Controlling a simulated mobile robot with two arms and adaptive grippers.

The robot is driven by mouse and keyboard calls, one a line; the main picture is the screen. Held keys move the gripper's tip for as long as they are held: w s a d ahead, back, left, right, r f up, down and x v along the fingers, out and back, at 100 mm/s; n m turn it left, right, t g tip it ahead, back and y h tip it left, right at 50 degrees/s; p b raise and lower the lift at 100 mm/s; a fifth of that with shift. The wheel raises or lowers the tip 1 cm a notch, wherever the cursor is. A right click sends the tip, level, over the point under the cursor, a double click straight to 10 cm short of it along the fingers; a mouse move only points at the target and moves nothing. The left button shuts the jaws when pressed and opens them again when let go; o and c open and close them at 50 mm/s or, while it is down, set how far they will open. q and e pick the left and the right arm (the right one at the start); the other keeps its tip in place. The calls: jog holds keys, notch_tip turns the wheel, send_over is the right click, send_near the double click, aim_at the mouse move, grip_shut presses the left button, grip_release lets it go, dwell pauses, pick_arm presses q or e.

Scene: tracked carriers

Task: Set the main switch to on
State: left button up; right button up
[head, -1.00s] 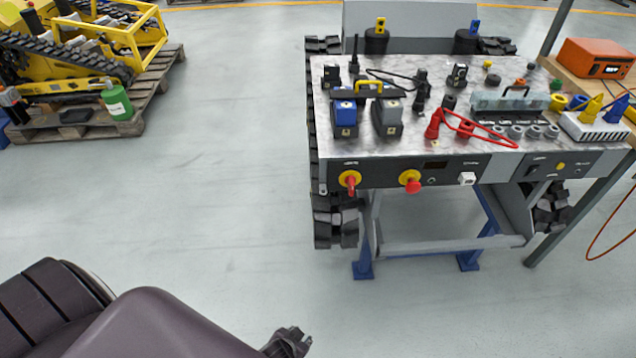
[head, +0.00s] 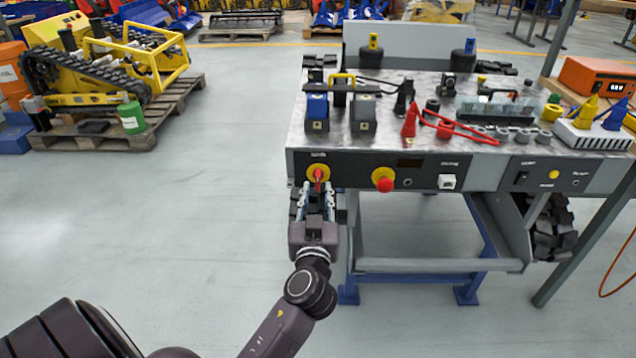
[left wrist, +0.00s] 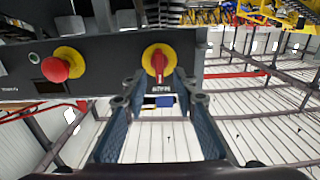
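The main switch (head: 318,174) is a red handle on a round yellow plate, at the left end of the dark front panel (head: 345,164). Its handle stands about vertical. My left gripper (head: 317,190) is just in front of and below it, fingers apart. In the left wrist view the switch (left wrist: 158,62) shows between and beyond the two fingertips (left wrist: 159,82) of that gripper. The fingers are open with nothing gripped; I cannot tell whether they touch the handle. My right gripper is not in view.
A red mushroom button (head: 384,184) on a yellow plate sits right of the switch; it also shows in the left wrist view (left wrist: 56,68). Batteries, cables and red plugs stand on the carrier's top (head: 400,140).

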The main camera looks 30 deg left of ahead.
aim_at(318, 183)
pick_arm(q)
jog(key=x, duration=0.5)
jog(key=shift+f, duration=0.1)
jog(key=shift+c, duration=0.2)
jog(key=shift+d, duration=0.1)
grip_shut()
